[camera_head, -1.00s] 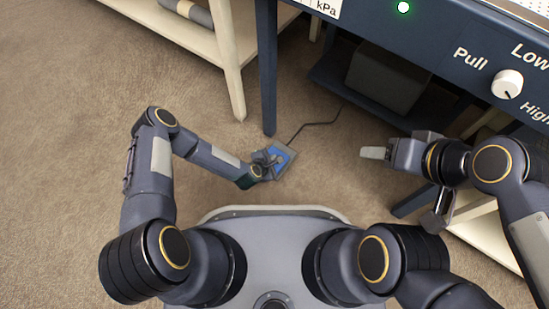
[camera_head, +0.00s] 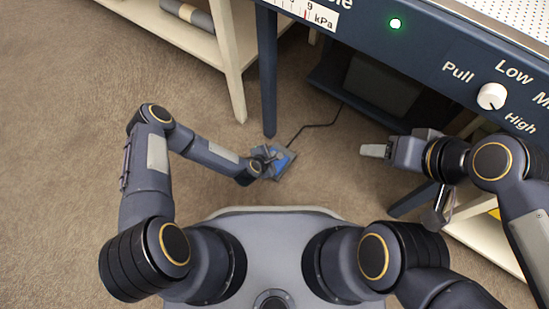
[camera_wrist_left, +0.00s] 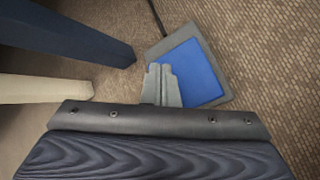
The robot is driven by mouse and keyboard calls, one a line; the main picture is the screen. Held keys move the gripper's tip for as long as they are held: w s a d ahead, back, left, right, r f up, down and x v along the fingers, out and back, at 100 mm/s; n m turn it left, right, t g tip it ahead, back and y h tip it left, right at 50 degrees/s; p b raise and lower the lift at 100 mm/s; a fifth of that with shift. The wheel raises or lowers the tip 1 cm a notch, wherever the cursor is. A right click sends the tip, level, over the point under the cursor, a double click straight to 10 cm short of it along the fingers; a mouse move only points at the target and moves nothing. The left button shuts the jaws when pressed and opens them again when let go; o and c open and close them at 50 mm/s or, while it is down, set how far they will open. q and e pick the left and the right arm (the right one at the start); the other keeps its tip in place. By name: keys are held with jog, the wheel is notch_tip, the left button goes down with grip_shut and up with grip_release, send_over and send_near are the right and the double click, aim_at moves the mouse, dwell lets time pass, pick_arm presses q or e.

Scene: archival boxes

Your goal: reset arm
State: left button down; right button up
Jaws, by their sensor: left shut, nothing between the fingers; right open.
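My left arm reaches forward over the carpet. Its gripper (camera_head: 271,159) is shut and empty, just above or beside a floor pedal with a blue top (camera_head: 283,163); contact cannot be told. In the left wrist view the closed grey fingers (camera_wrist_left: 161,84) overlap the left part of the blue pedal (camera_wrist_left: 195,72). My right gripper (camera_head: 375,151) is open at the right, below the blue-grey table's front panel, with nothing visible in it.
The table's front panel (camera_head: 425,50) has a white knob (camera_head: 491,96) and a lit green lamp (camera_head: 396,23). A table leg (camera_head: 267,80) stands just beyond the pedal. A cream shelf (camera_head: 190,35) is at the back left. Carpet (camera_head: 70,130) on the left is clear.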

pick_arm(q)
notch_tip(320, 180, up, 2)
jog(key=shift+r+p, duration=0.25)
jog(key=shift+p, duration=0.4)
